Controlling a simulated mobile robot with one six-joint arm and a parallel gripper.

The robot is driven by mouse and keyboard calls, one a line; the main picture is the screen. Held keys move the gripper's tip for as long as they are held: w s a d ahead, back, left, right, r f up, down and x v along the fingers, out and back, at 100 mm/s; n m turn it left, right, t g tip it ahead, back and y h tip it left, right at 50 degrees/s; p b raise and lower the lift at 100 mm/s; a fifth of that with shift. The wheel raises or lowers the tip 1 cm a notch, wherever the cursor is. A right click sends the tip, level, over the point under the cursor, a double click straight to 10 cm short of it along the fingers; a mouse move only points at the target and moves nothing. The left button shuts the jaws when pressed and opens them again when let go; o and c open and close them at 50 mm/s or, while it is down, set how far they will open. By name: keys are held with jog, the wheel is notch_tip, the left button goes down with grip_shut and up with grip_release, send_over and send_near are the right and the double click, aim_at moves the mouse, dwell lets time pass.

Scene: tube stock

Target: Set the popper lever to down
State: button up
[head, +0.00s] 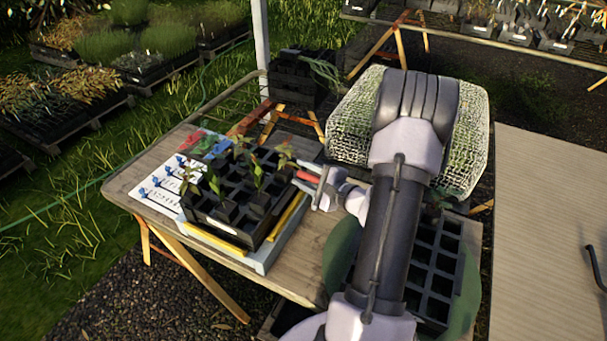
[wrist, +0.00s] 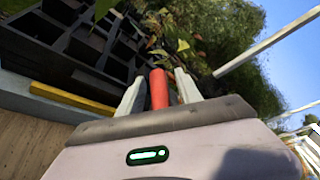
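The popper (head: 264,267) is a pale blue base with yellow bars on the wooden table, with a black cell tray (head: 222,232) of seedlings on it. Its lever has a red handle (head: 308,177) at the popper's right side. My gripper (head: 318,185) is at this handle. In the wrist view the red handle (wrist: 159,88) stands between the two pale fingers of my gripper (wrist: 159,85). Dark strips lie between handle and fingers; I cannot tell whether they are pads pressed on it or gaps. My arm hides part of the table to the right.
A white sheet with blue marks (head: 158,186) lies at the table's left. Another black cell tray (head: 437,262) on a green round mat (head: 341,255) is partly behind my arm. A mesh-covered bundle (head: 350,115) stands behind. A bare tabletop (head: 545,200) is at right.

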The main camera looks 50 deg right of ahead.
grip_shut()
jog(key=shift+d+r, duration=0.1)
jog(key=shift+r, duration=0.05)
dwell(1.1)
